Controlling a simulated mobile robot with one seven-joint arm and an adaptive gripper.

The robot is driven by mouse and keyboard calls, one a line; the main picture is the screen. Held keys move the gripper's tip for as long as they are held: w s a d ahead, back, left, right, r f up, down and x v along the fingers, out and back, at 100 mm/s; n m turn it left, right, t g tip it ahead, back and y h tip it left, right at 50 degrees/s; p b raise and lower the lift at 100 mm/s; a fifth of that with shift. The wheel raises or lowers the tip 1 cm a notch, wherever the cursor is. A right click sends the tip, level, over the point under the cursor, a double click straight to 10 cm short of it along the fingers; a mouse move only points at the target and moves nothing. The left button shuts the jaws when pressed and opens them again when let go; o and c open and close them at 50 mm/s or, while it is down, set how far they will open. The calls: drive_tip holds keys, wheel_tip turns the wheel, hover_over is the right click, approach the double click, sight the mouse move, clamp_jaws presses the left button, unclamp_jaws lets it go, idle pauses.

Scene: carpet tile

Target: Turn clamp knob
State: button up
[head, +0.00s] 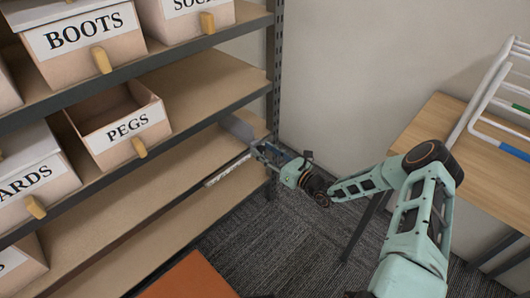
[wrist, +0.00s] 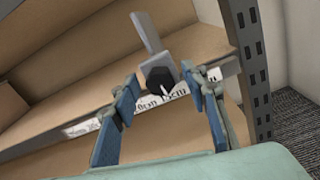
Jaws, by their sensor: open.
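The clamp knob (wrist: 160,79) is black and faceted, with a small white mark on its face. It sits on a grey clamp (wrist: 151,42) at the shelf's front edge, near the metal upright. In the head view the grey clamp (head: 238,128) shows at the right end of a shelf, and the knob cannot be made out there. My gripper (wrist: 164,92) is open in the wrist view, with its blue fingers on either side of the knob in the picture. I cannot tell whether the fingers touch it. In the head view my gripper (head: 258,152) is at that shelf edge.
A white printed strip (wrist: 90,126) runs along the shelf edge. The perforated metal upright (wrist: 247,60) stands right of the clamp. Labelled bins, including PEGS (head: 125,130), fill the left shelves. A wooden table (head: 448,130) with a white rack (head: 490,85) is at right.

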drive_tip(key=shift+c, duration=0.3)
clamp_jaws()
